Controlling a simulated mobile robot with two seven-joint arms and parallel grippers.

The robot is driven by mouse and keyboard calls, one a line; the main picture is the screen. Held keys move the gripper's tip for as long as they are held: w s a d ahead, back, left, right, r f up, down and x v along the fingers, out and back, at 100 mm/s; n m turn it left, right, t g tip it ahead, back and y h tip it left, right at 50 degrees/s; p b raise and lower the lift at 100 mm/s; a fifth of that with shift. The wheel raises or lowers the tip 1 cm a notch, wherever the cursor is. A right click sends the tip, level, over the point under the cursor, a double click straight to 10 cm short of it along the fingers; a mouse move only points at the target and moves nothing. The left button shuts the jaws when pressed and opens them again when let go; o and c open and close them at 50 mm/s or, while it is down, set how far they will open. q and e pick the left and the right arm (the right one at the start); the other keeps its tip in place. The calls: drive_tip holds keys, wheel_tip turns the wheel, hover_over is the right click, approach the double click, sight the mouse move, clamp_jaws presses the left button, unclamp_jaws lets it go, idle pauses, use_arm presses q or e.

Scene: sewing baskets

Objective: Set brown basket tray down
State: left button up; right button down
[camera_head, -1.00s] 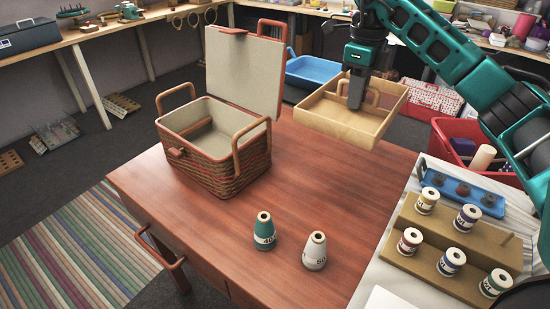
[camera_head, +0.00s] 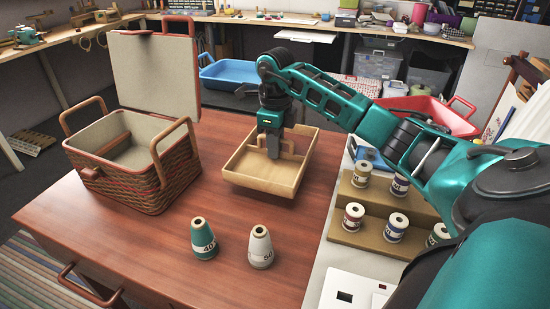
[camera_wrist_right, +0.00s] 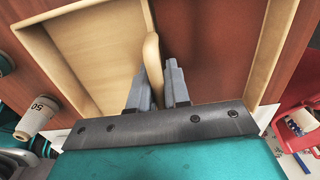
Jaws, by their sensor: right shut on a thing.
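The brown tray (camera_head: 262,188) is a shallow, light wooden box with a raised middle handle. In the head view it is level at the right part of the wooden table (camera_head: 155,245); I cannot tell whether its underside touches the top. My right gripper (camera_head: 271,153) points down into the tray and is shut on its handle. The right wrist view shows the tray (camera_wrist_right: 90,45) close up, with the handle at the fingers (camera_wrist_right: 158,80). The woven sewing basket (camera_head: 150,190) stands to the left, lid up, its pale lining showing. My left gripper is out of view.
A teal thread cone (camera_head: 203,240) and a white thread cone (camera_head: 261,248) stand in front of the tray. Thread spools on a stepped stand (camera_head: 375,210) are at the right. A blue bin (camera_head: 240,72) and a red bin (camera_head: 430,112) lie beyond the table. The table's front left is clear.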

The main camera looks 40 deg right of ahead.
wheel_tip(320, 180, down, 4)
drive_tip(key=shift+r+b, duration=0.2)
drive_tip(key=shift+b, duration=0.1)
drive_tip(key=c, duration=1.5)
unclamp_jaws()
drive_tip(key=shift+f, duration=0.1)
drive_tip(key=shift+c, duration=0.2)
drive_tip(key=o, duration=0.4)
drive_tip(key=shift+o, duration=0.2)
wheel_tip(320, 180, up, 12)
drive_tip(key=p, duration=0.2)
drive_tip(key=shift+p, duration=0.35)
